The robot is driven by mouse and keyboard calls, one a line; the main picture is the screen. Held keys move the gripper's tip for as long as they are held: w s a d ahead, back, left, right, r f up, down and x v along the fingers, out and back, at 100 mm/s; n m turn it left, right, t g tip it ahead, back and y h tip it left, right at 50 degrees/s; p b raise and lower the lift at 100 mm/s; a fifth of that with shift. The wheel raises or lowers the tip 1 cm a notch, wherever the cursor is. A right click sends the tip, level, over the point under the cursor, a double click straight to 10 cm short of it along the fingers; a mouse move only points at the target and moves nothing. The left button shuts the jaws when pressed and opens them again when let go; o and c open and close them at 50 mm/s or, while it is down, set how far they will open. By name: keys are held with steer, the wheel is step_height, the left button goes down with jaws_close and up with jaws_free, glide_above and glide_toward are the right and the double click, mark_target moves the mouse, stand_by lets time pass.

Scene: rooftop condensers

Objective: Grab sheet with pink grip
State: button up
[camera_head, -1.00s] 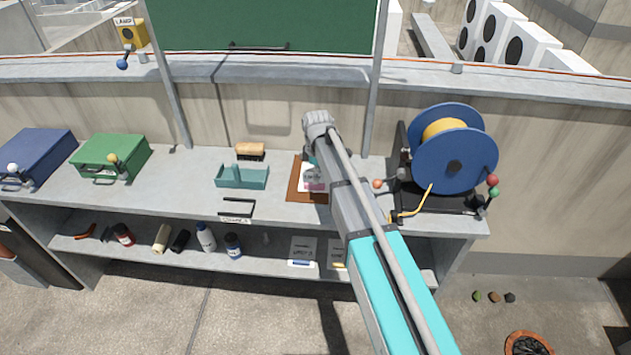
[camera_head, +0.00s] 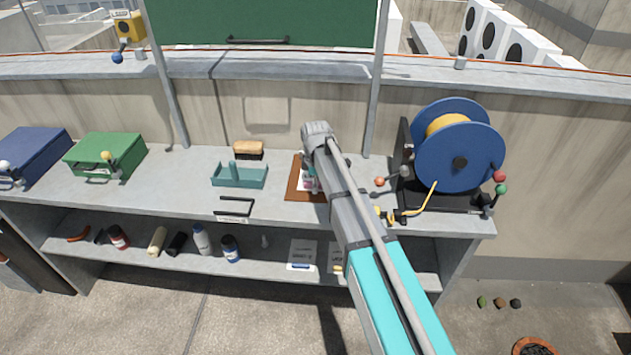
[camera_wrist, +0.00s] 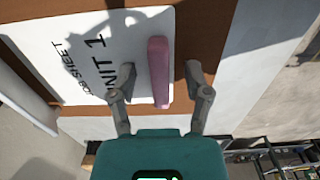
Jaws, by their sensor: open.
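The white job sheet (camera_wrist: 95,60), printed "JOB SHEET" and "UNIT 1", lies on a brown board (camera_wrist: 205,35) in the wrist view. Its pink grip (camera_wrist: 158,70) is a bar along the sheet's edge. My gripper (camera_wrist: 161,80) is open, with one finger on each side of the pink grip's near end. I cannot tell whether the fingers touch it. In the head view the brown board (camera_head: 300,185) lies on the bench top, and my arm hides most of the sheet.
A teal tray (camera_head: 240,178) and a brush-like block (camera_head: 248,149) stand left of the board. A blue cable reel (camera_head: 460,150) with coloured knobs stands close on the right. Green (camera_head: 105,153) and blue boxes (camera_head: 30,155) sit at the far left.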

stand_by(0.4)
jaws_close()
steer(key=shift+r, duration=0.2)
stand_by(0.4)
